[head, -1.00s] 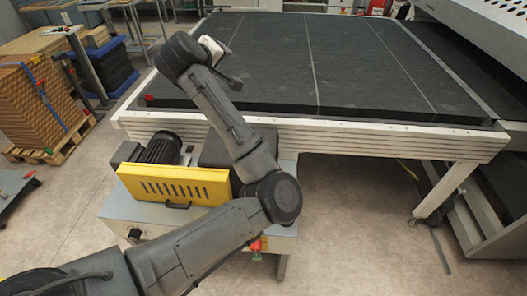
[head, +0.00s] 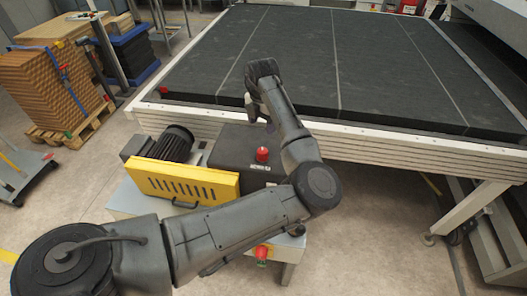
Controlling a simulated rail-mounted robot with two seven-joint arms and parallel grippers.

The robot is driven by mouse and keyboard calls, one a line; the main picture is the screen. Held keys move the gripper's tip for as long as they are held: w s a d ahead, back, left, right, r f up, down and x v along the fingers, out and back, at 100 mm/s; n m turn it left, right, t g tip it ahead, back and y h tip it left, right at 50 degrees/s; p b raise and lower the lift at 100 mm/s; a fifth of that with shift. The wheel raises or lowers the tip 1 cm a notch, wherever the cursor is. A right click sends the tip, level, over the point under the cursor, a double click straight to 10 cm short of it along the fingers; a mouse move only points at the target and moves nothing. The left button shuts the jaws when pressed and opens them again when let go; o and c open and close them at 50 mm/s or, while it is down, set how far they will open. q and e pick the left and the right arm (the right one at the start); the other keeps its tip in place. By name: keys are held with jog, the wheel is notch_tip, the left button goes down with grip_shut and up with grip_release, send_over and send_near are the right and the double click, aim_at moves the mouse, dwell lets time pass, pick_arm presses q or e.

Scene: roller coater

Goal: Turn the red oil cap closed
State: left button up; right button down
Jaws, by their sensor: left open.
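The red oil cap (head: 262,154) stands upright on top of a dark grey box (head: 236,143) behind the yellow guard. It is in plain view in the head view, and nothing touches it. My left arm reaches in from the left, passes in front of the machine and bends back up on the right. My left gripper (head: 254,108) is above and behind the cap, over the near edge of the table, and apart from the cap. Its fingers are small and partly hidden by my wrist; it is open and holds nothing visible. My right gripper is out of view.
A yellow guard (head: 182,181) and a dark motor (head: 172,143) stand left of the box. A large black-topped table (head: 370,62) with a pale frame lies behind. A red button (head: 262,252) is on the machine's front. Stacked brown boards (head: 50,88) stand at left.

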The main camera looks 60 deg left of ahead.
aim_at(263, 151)
pick_arm(q)
jog(key=shift+n, duration=0.5)
notch_tip(263, 151, down, 12)
jog(key=shift+b, duration=0.85)
jog(key=shift+f, duration=0.9)
